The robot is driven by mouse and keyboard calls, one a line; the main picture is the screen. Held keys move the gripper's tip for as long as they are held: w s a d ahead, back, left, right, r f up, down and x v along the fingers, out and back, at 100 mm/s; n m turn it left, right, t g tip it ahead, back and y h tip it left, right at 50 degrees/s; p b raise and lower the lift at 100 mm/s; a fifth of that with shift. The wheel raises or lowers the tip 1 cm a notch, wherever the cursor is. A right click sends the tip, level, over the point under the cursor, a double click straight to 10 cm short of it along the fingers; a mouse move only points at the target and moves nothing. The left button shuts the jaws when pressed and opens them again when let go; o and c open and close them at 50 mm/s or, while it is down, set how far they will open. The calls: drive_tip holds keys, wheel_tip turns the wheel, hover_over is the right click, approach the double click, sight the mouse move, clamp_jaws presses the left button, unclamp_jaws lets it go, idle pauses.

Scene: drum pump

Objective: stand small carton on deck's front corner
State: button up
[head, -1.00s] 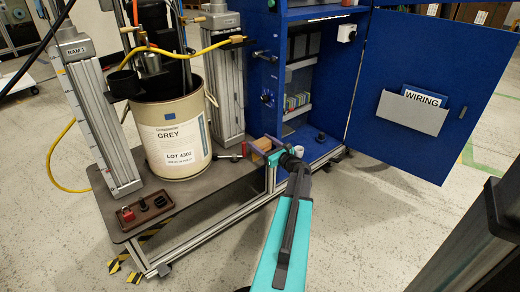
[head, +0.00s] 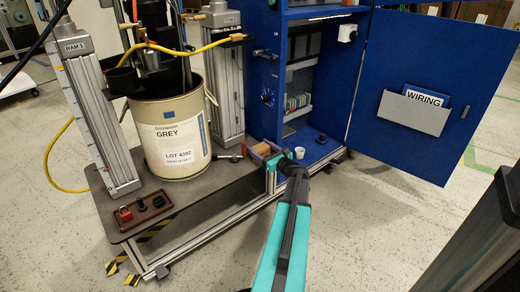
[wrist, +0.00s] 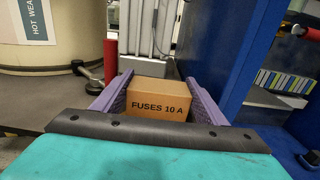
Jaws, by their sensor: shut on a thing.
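The small carton (wrist: 157,101) is a brown box marked "FUSES 10 A". In the wrist view it sits between the two purple fingers of my gripper (wrist: 158,98), which is shut on its sides. In the head view the carton (head: 262,148) and my gripper (head: 265,156) are at the right end of the grey deck (head: 188,203), beside the blue cabinet. I cannot tell whether the carton's underside touches the deck. The deck's near left corner, by the brown tray, is bare at its edge.
A cream drum (head: 170,130) stands on the deck between two ram columns. A brown tray (head: 147,211) with small parts lies near the front left.

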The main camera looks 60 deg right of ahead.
drive_tip(key=shift+f, duration=0.1)
drive_tip(key=o, duration=0.8)
drive_tip(key=shift+s+a, duration=0.2)
drive_tip(key=shift+s, duration=0.25)
drive_tip(key=p+v, duration=0.3)
drive_tip(key=v, duration=0.8)
